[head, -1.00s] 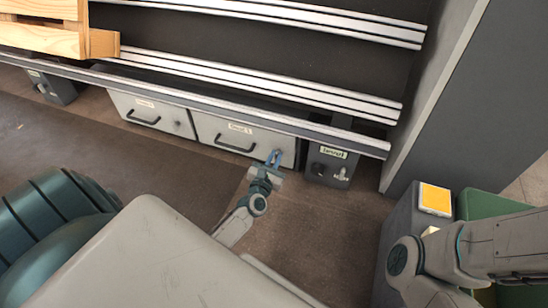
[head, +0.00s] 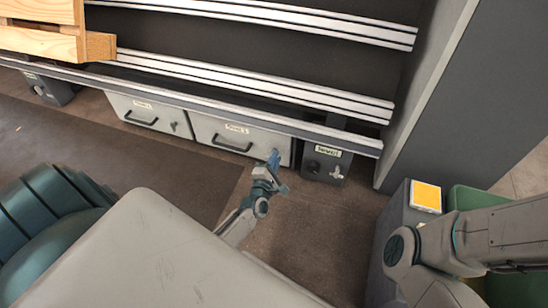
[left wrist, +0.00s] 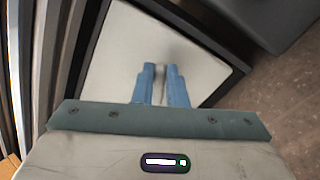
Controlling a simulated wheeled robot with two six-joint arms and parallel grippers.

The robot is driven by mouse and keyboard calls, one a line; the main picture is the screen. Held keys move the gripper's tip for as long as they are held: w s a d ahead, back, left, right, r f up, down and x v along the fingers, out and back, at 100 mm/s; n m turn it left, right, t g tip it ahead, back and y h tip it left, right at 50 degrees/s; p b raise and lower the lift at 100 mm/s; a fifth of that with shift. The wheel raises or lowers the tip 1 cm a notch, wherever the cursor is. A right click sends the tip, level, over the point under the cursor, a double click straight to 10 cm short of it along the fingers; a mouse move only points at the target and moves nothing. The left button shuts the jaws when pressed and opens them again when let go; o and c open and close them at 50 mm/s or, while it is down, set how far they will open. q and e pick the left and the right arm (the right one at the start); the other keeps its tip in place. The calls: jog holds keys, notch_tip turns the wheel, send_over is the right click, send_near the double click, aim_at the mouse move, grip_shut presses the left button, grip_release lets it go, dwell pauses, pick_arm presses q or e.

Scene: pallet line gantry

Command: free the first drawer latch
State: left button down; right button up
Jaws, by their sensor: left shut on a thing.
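Two pale grey drawers with dark handles sit under the gantry rail in the head view. The right-hand drawer (head: 225,140) has a small label too blurred to read surely. My left gripper (head: 274,158) is at this drawer's right end and hides its latch there. In the left wrist view the blue fingers (left wrist: 160,72) point at the pale drawer front (left wrist: 125,50), which appears tilted in the picture. They are shut on a small grey latch (left wrist: 160,70), mostly hidden between them. The left-hand drawer (head: 148,114) has its own latch (head: 174,127) showing. My right gripper is out of view.
A dark control box (head: 326,163) with a label and switches stands just right of the drawers. A grey post with a yellow top (head: 427,197) and a green bin (head: 475,197) are at right. A wooden pallet (head: 45,40) rests on the rails. The floor before the drawers is clear.

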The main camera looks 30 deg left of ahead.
pick_arm(q)
jog(key=m, duration=0.1)
jog(key=m+p, duration=0.1)
jog(key=m, duration=0.3)
jog(key=shift+d+f+p, duration=0.15)
jog(key=shift+f+p, duration=0.2)
jog(key=shift+p, duration=0.05)
jog(key=shift+f, duration=0.1)
jog(key=c, duration=1.5)
grip_release()
jog(key=shift+o, duration=0.2)
